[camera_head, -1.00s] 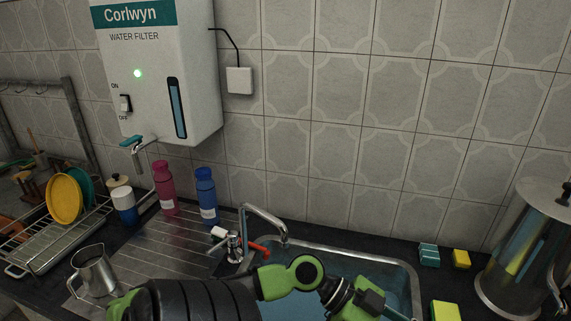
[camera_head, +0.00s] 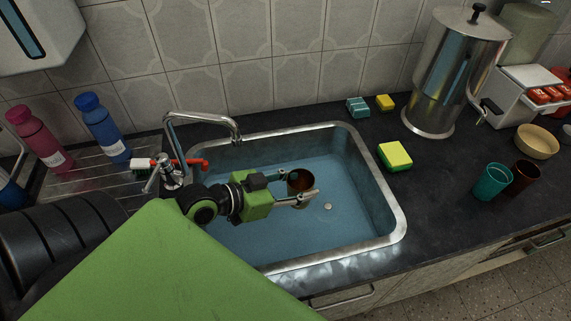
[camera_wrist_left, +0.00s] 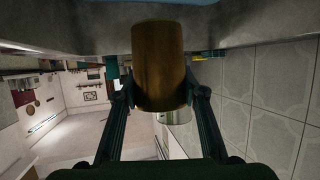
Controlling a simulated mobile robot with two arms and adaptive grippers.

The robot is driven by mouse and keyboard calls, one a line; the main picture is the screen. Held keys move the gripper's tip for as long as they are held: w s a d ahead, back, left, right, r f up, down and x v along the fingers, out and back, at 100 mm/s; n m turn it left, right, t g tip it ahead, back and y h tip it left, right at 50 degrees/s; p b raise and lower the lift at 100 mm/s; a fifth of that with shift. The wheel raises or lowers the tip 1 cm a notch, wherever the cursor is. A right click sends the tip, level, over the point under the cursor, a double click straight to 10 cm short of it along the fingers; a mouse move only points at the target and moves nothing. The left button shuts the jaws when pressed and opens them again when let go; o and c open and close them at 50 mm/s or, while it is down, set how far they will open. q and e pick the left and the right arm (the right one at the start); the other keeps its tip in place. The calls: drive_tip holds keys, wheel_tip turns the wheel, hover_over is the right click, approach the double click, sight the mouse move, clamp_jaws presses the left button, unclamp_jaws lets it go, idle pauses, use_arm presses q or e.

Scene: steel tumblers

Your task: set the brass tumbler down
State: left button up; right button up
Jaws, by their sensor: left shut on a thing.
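The brass tumbler (camera_head: 298,187) is between the fingers of my left gripper (camera_head: 300,183), over the basin of the sink (camera_head: 240,239). In the head view its dark open mouth faces up. In the left wrist view the brass tumbler (camera_wrist_left: 159,62) shows large, with one finger of the left gripper (camera_wrist_left: 158,88) on each side, shut on it. I cannot tell how high its base is above the basin floor. My right gripper is in neither view.
A faucet (camera_head: 203,118) stands at the sink's left rear. Right of the sink are a yellow-green sponge (camera_head: 395,155), a teal cup (camera_head: 492,181), a dark red cup (camera_head: 525,176) and a steel urn (camera_head: 445,80). The counter between sink and cups is clear.

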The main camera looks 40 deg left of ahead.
use_arm(q)
drive_tip(key=shift+w+f+n+t+y+b, duration=0.2)
drive_tip(key=shift+f+n+y+b, duration=0.15)
drive_tip(key=shift+f+b, duration=0.15)
drive_tip(key=shift+w+f+n+t+y+b, duration=0.15)
drive_tip(key=shift+f+n+y+b, duration=0.15)
drive_tip(key=shift+f, duration=0.45)
wheel_tip(320, 180, down, 10)
drive_tip(key=b, duration=0.1)
drive_tip(key=shift+r+b, duration=0.2)
drive_tip(key=shift+b, duration=0.1)
drive_tip(key=shift+f, duration=0.6)
drive_tip(key=o, duration=1.1)
